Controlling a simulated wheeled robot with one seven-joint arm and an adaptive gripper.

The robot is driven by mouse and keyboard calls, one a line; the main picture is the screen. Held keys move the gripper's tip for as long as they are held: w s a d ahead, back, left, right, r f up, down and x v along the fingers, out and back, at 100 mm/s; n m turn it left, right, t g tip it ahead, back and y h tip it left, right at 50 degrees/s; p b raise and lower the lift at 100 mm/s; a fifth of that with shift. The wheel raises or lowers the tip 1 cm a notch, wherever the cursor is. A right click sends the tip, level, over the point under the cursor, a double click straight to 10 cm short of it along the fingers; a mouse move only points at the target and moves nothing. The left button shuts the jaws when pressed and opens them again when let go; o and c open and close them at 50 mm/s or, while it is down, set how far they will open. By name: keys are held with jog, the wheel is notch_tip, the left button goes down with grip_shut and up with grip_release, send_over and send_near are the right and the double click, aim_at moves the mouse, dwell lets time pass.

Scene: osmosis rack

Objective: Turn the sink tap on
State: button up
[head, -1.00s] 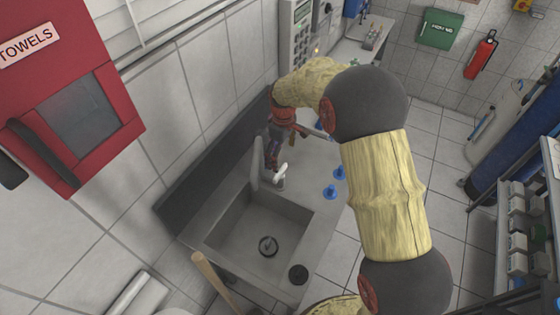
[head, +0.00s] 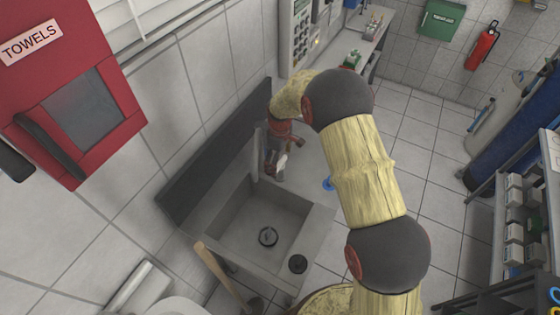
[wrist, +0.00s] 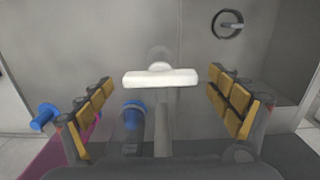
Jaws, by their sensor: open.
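The sink tap has a white lever handle (head: 281,162) and stands at the back of the grey sink (head: 232,222). In the wrist view the handle (wrist: 160,78) is a white crossbar, seen between my two fingers but farther along than the pads. A grey bar (wrist: 162,125) runs below it. My gripper (wrist: 161,100) is open, with one yellow-padded finger on each side and clear gaps to the handle. In the head view my gripper (head: 277,148) is right at the tap, partly hidden by my arm. Contact with the tap is not visible.
A dark splashback (head: 215,155) runs along the wall. A drain (head: 268,236) lies in the basin. A red towel dispenser (head: 70,95) hangs at the left.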

jog(key=shift+c, duration=0.3)
jog(key=c, duration=1.1)
jog(key=m+b, duration=0.1)
jog(key=m, duration=0.3)
jog(key=m+b, duration=0.1)
jog(key=m, duration=0.3)
jog(key=shift+m, duration=0.4)
jog(key=o, duration=1.1)
jog(key=shift+o, duration=0.3)
